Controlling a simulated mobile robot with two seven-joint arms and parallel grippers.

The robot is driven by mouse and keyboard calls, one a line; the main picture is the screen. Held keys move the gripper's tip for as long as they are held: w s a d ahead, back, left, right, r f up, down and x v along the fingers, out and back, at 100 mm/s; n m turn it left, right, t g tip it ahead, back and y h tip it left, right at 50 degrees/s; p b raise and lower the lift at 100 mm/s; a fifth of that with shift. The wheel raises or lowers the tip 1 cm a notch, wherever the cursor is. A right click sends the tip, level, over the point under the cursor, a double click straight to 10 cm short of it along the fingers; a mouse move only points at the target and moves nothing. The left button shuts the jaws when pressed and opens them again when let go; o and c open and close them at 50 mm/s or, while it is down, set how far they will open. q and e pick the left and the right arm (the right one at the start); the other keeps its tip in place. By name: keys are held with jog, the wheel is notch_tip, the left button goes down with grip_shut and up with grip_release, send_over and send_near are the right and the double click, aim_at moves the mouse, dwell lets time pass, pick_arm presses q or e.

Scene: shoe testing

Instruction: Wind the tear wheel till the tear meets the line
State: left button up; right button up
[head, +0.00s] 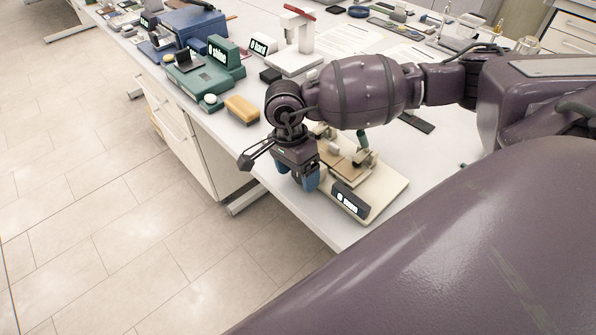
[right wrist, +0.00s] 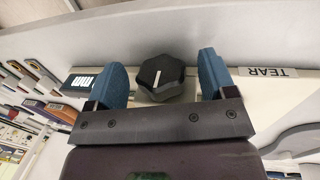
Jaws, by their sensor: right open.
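The tear wheel (right wrist: 162,78) is a black lobed knob with a white pointer mark, seen in the right wrist view. My right gripper (right wrist: 164,70) is open, its blue fingers on either side of the wheel with small gaps visible. In the head view my right gripper (head: 297,180) is at the left edge of the tear tester (head: 388,198) and hides the wheel. The tester has a cream base, clamps, a tan sample piece (head: 345,172) and a dark display (head: 349,201). The tear and the line are too small to make out. My left gripper is not in view.
A yellow-brown block (head: 241,109), a green device (head: 198,80) and a white press with a red handle (head: 296,50) stand farther back on the white bench. The bench's front edge runs close by the gripper. Open floor lies left.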

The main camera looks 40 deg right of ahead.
jog(key=shift+s+f, duration=0.1)
jog(key=shift+f, duration=0.4)
jog(key=c, duration=0.9)
